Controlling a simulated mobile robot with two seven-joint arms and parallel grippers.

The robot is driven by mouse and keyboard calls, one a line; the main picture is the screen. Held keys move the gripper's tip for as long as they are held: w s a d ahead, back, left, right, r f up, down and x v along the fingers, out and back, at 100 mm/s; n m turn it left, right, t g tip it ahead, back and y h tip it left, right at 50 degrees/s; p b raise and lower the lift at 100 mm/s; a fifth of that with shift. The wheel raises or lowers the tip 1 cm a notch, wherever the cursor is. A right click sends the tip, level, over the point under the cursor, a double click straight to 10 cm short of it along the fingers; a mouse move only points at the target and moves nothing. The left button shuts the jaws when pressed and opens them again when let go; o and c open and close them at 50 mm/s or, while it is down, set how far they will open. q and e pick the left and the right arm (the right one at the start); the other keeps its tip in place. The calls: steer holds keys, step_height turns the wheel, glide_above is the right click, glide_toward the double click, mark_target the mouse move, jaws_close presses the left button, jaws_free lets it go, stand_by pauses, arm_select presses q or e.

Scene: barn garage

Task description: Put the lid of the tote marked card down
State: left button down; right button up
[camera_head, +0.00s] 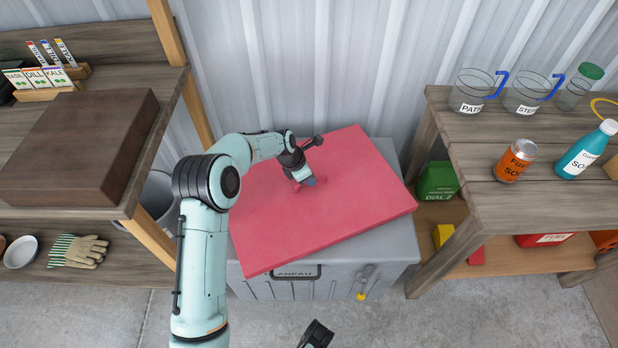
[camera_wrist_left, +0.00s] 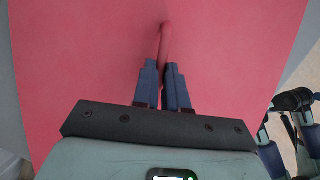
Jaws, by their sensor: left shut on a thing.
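The grey tote (camera_head: 400,247) stands on the floor against the wall. I cannot read "card" on it; its front label is partly hidden. The flat red lid (camera_head: 345,225) lies over the tote's top, turned so that its edges do not line up with the rim. The tote's right and front right top show bare. I cannot tell whether the lid touches the rim. My left gripper (camera_head: 307,182) is shut on the lid's red handle (camera_wrist_left: 166,40), above the lid's middle. My right gripper (camera_head: 316,335) shows only partly at the bottom edge; its jaws are unclear.
A wooden shelf with a brown block (camera_head: 80,145) stands close on the left, a grey bucket (camera_head: 158,200) beneath. A wooden bench (camera_head: 540,205) with jugs, a can (camera_head: 515,160) and a teal bottle (camera_head: 587,150) stands right. A yellow tag (camera_head: 361,296) hangs on the tote's front.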

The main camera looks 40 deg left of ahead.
arm_select(q)
steer(key=shift+r, duration=0.1)
steer(key=c, duration=1.2)
jaws_free()
steer(key=shift+o, duration=0.2)
steer(key=p+v, duration=0.2)
steer(key=v, duration=1)
arm_select(e)
steer(key=shift+g+y, duration=0.3)
steer(key=shift+g, duration=0.4)
steer(key=s+r, duration=0.1)
steer(key=s+a+r, duration=0.1)
steer(key=s+r, duration=0.1)
steer(key=s, duration=0.1)
steer(key=shift+a, duration=0.4)
steer(key=shift+w, duration=0.1)
